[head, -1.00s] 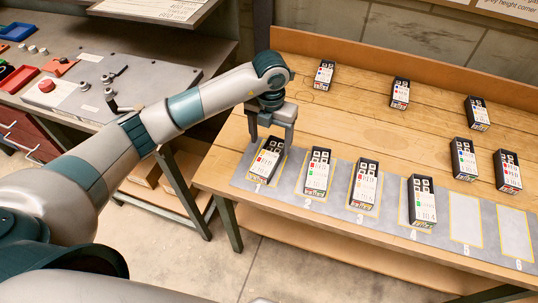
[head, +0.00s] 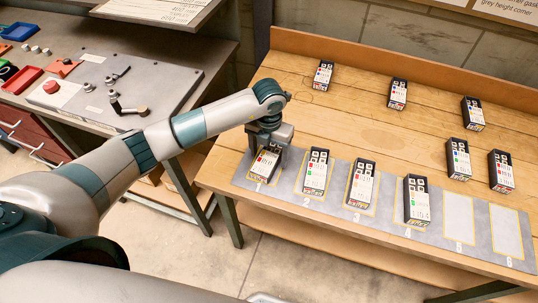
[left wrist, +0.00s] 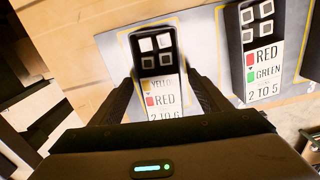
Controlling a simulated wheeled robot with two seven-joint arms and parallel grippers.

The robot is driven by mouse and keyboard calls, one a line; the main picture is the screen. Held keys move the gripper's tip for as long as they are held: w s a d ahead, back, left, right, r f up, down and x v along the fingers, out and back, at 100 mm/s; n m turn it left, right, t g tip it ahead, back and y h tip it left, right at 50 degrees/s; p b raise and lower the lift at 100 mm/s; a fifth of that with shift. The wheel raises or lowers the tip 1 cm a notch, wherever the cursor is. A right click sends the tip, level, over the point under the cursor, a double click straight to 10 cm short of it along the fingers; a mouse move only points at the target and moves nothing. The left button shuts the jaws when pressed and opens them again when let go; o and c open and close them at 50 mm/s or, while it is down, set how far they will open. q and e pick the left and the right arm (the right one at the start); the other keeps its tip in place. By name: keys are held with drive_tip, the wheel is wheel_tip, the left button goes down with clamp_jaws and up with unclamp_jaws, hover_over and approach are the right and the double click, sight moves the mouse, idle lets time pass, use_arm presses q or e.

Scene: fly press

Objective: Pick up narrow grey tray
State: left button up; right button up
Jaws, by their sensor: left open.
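I cannot make out a narrow grey tray in either view. My left gripper (head: 268,148) is open, pointing down at slot 1 of the grey numbered mat (head: 467,223). Its fingers stand on both sides of a dark box (head: 264,166) with a white label. In the left wrist view this box (left wrist: 157,62) lies between the open fingers (left wrist: 163,82); its label reads yellow, red and 2 to 6. I cannot tell whether the fingers touch it. My right gripper is not in view.
Similar boxes stand in slot 2 (head: 316,172), slot 3 (head: 360,184) and slot 4 (head: 416,202); slots 5 and 6 are empty. Several more stand farther back on the wooden bench (head: 350,115). A metal bench at left holds a red tray (head: 22,80) and a blue tray (head: 17,32).

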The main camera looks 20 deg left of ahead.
sight(271, 155)
use_arm(q)
drive_tip(key=shift+f, duration=0.4)
drive_tip(key=shift+c, duration=0.6)
drive_tip(key=c, duration=1.1)
drive_tip(key=shift+r, duration=0.2)
drive_tip(key=shift+w+r+b, duration=0.1)
drive_tip(key=shift+r+b, duration=0.5)
drive_tip(key=shift+r, duration=0.05)
drive_tip(key=shift+d+r+b, duration=0.25)
drive_tip(key=shift+r+b, duration=0.5)
drive_tip(key=shift+r, duration=0.5)
drive_tip(key=shift+s+d+r+b, duration=0.25)
drive_tip(key=shift+d+r+b, duration=0.45)
drive_tip(key=shift+d+r, duration=0.8)
drive_tip(key=shift+s+d+r+b, duration=0.25)
drive_tip(key=shift+d+r+b, duration=0.5)
drive_tip(key=shift+d, duration=1.45)
drive_tip(key=shift+s+d+r+b, duration=0.25)
drive_tip(key=shift+d+r+b, duration=0.35)
drive_tip(key=shift+d+r, duration=0.95)
drive_tip(key=shift+d+f, duration=0.3)
drive_tip(key=shift+f, duration=0.05)
